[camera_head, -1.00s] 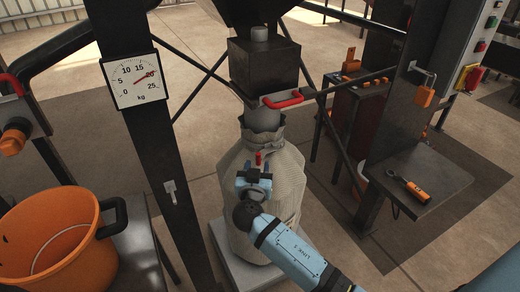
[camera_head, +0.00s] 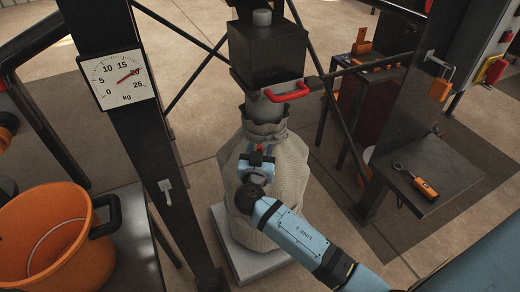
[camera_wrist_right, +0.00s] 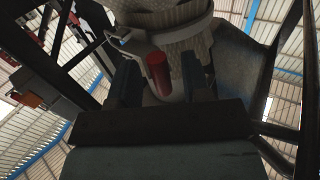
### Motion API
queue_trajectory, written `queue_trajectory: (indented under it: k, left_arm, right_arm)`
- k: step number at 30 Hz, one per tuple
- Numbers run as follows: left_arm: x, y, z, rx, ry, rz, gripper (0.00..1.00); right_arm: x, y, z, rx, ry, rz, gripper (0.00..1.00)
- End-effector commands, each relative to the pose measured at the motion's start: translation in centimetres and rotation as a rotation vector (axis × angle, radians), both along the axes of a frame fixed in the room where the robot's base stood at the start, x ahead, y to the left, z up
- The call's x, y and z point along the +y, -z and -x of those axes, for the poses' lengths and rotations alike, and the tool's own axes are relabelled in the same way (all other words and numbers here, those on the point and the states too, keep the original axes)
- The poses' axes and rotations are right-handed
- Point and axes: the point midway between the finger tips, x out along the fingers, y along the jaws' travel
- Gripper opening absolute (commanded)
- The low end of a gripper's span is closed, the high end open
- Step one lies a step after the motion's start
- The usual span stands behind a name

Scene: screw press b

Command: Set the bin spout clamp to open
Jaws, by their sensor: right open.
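The bin spout (camera_head: 258,108) comes down under a dark box into the neck of a pale woven bag (camera_head: 290,185). In the right wrist view a light grey clamp band (camera_wrist_right: 185,32) goes around the bag's neck, with a red clamp lever (camera_wrist_right: 158,72) in front. My right gripper (camera_head: 258,152) is open just in front of the bag, below its gathered neck. In the wrist view the right gripper's fingers (camera_wrist_right: 162,85) stand on either side of the red lever, with gaps on both sides. In the head view the gripper mostly hides the lever. My left gripper is out of view.
A dial scale (camera_head: 124,78) is on the left post. An orange bucket (camera_head: 55,240) stands lower left. A small shelf with an orange-handled tool (camera_head: 424,187) is at the right.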

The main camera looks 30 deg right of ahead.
Motion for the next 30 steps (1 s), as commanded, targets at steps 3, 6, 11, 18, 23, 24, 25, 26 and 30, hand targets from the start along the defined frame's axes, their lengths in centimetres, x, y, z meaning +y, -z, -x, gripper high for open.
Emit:
queue_trajectory:
  k: [3, 6, 11, 18, 23, 24, 25, 26, 30]
  left_arm:
    - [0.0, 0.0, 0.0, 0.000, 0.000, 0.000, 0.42]
    - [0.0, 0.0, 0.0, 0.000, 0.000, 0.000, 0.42]
    - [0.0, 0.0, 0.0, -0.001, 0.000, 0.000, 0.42]
    - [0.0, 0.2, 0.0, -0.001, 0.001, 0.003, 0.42]
    - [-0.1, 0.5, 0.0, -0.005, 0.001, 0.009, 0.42]
    - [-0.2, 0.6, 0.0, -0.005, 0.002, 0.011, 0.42]
    - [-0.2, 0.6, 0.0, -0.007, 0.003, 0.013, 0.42]
    - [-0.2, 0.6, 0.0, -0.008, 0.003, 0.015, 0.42]
    - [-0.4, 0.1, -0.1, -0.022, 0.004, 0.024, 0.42]
  right_arm:
    - [0.0, 0.0, 0.0, 0.000, 0.000, 0.000, 0.30]
    - [0.0, 0.0, 0.0, 0.000, 0.000, 0.000, 0.07]
    - [0.0, 0.0, 0.0, 0.000, -0.001, 0.000, 0.00]
    - [-0.1, 0.0, 0.2, -0.001, -0.034, 0.000, 0.00]
    - [-0.3, 0.1, 0.7, -0.003, -0.110, 0.000, 0.00]
    - [-0.4, 0.2, 1.0, -0.002, -0.136, 0.000, 0.00]
    - [-0.5, 0.1, 1.1, -0.002, -0.157, 0.000, 0.00]
    - [-0.5, 0.1, 1.2, -0.003, -0.180, 0.000, 0.00]
    - [-1.0, 0.1, 2.0, -0.003, -0.300, 0.001, 0.00]
